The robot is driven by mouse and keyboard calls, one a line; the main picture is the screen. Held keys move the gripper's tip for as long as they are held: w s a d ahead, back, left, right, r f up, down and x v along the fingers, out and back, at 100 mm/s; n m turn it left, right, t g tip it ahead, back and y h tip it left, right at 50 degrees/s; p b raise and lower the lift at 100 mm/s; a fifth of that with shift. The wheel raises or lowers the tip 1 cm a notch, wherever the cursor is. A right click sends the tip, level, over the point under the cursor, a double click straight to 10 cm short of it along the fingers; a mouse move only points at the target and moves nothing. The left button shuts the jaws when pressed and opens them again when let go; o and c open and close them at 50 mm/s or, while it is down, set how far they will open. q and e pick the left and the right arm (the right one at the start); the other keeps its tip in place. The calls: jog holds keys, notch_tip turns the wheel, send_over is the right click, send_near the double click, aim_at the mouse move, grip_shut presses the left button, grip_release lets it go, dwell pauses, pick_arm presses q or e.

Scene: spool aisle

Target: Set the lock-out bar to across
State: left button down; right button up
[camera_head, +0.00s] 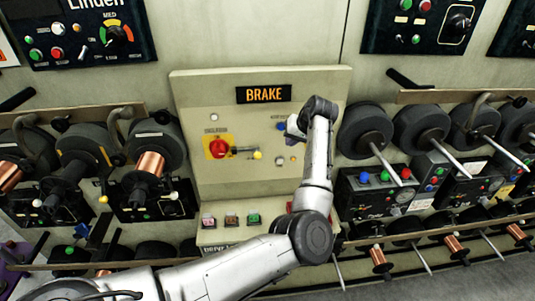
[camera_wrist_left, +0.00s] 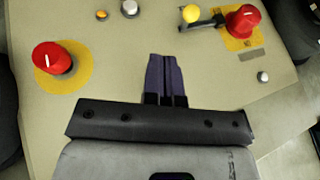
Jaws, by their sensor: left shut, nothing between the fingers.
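The lock-out bar appears to be the short dark bar (camera_head: 243,150) with a yellow ball end (camera_head: 257,155). It points sideways to the right from a red rotary knob (camera_head: 219,148) on a yellow plate of the brake panel. In the left wrist view the bar (camera_wrist_left: 207,21), yellow ball (camera_wrist_left: 191,13) and red knob (camera_wrist_left: 243,21) show at the upper right. My left gripper (camera_head: 291,128) is in front of the panel, right of the ball and apart from it. Its fingers (camera_wrist_left: 164,75) are together and empty. My right gripper is out of view.
The brake panel (camera_head: 190,110) has a BRAKE sign (camera_head: 263,94) and several buttons below. Another red knob on a yellow disc (camera_wrist_left: 52,58) shows in the left wrist view. Spools (camera_head: 150,165) and control boxes flank the panel. My left arm covers its right part.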

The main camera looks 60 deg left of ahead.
pick_arm(q)
jog(key=s+a+f+p, duration=0.2)
jog(key=s+a+f, duration=0.2)
jog(key=a+f, duration=0.3)
jog(key=shift+p+x, duration=0.3)
jog(key=shift+x, duration=0.75)
jog(key=shift+d+f, duration=0.15)
jog(key=shift+d, duration=0.05)
